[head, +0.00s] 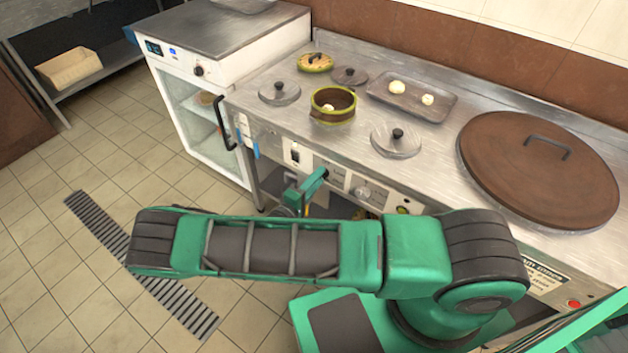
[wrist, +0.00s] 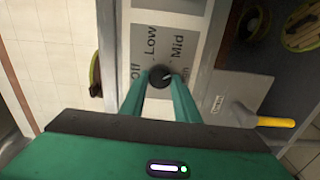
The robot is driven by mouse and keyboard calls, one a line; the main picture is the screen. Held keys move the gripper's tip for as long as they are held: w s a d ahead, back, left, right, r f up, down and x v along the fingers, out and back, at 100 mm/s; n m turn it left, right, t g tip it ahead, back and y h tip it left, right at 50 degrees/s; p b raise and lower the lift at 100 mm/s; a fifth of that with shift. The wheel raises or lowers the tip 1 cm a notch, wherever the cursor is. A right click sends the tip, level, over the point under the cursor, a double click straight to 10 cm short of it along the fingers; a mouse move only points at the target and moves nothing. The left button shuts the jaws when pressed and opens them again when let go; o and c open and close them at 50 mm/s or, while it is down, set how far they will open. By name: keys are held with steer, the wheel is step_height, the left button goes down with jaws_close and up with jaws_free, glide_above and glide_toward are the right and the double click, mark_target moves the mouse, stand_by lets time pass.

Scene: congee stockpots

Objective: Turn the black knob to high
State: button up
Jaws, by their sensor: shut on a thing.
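In the wrist view the small round black knob (wrist: 160,77) sits on a pale panel (wrist: 150,24) with the words Off, Low and Mid printed around it. A short white mark on the knob points to the right. My gripper (wrist: 160,84) has its two green fingers closed on either side of the knob. The right finger covers part of the panel, and I cannot read a High label. In the head view my gripper (head: 316,180) is at the front panel of the counter, and the knob is hidden there.
The steel counter (head: 300,112) holds a green-rimmed pot (head: 333,112), several lids, a tray (head: 438,110) and a large brown lid (head: 540,170). A silver dial (head: 363,193) is right of my gripper. A yellow handle (wrist: 276,122) lies right of the fingers in the wrist view.

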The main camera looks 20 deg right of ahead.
steer(key=m, duration=0.5)
steer(key=shift+s+d+f, duration=0.1)
steer(key=shift+s+d, duration=0.1)
steer(key=shift+m, duration=0.4)
steer(key=o, duration=1)
steer(key=shift+o, duration=0.2)
steer(key=shift+w+a, duration=0.1)
steer(key=shift+a, duration=0.15)
steer(key=v, duration=1)
steer(key=shift+s+a, duration=0.2)
